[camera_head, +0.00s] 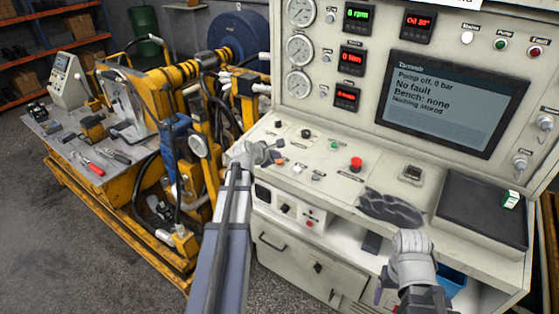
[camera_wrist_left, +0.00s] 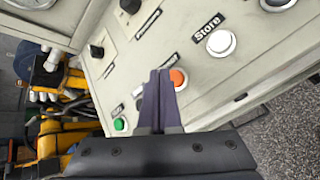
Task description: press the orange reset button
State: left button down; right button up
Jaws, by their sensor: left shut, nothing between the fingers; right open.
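The orange reset button (camera_wrist_left: 179,78) shows in the left wrist view as a round cap on the pale sloping panel, with its left side partly hidden by my fingers. In the head view the orange button (camera_head: 280,161) is a small spot just beside my left fingertips. My left gripper (camera_head: 271,154) is shut and empty, its fingers directed at the panel. In the left wrist view its closed fingertips (camera_wrist_left: 160,74) overlap the button's edge; I cannot tell whether they touch it. My right gripper (camera_head: 385,291) is open, low by the front of the bench and partly hidden.
A white Store button (camera_wrist_left: 221,43), a green button (camera_wrist_left: 120,124) and black knobs (camera_wrist_left: 97,51) lie around the orange one. A red mushroom button (camera_head: 356,163) stands further right. The screen (camera_head: 452,100) reads "No fault". Yellow machinery (camera_head: 180,90) is at left.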

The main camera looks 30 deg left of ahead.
aim_at(275, 168)
pick_arm(q)
jog(key=r+p, duration=0.5)
jog(key=shift+s, duration=0.4)
jog(key=shift+f, duration=0.1)
dwell(0.6)
